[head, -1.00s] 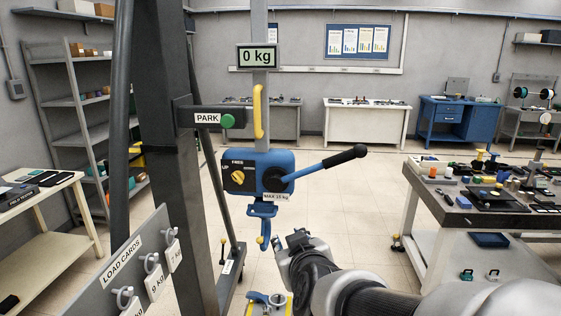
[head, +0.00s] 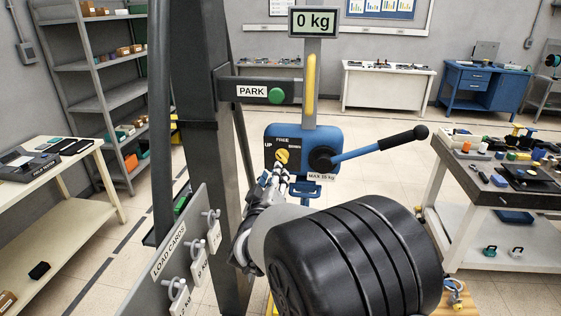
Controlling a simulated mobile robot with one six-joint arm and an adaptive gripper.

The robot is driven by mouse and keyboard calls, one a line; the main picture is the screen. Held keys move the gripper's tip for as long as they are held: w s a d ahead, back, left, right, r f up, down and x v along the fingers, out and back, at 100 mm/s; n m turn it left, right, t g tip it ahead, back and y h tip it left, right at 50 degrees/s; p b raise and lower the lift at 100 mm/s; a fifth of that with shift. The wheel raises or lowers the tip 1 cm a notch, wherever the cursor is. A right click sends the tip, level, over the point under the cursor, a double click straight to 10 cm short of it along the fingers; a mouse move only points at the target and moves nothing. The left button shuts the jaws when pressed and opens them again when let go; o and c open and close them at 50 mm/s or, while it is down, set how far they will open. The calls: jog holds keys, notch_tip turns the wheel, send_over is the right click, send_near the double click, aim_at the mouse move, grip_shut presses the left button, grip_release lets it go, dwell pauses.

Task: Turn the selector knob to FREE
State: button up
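The yellow selector knob (head: 282,156) is on the left part of the front of the blue hoist box (head: 330,140). UP is printed at its left and FREE above it; the label at its right is too small to read surely. My gripper (head: 275,176) is just below the knob, its fingertips close to or at the knob's lower edge. I cannot tell whether they touch it or how far apart they are. The knob's lower part is partly hidden, and I cannot make out where it points.
A blue lever with a black grip (head: 403,139) sticks out right of the box. A green PARK button (head: 276,96) and yellow handle (head: 310,82) are above. The dark post (head: 208,160) and load cards panel (head: 185,250) stand left. A cluttered workbench (head: 470,190) is at right.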

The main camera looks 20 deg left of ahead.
aim_at(280, 157)
jog(key=b+x, duration=0.1)
jog(key=x, duration=0.8)
jog(key=shift+w+a, duration=0.1)
jog(key=shift+w, duration=0.3)
grip_shut()
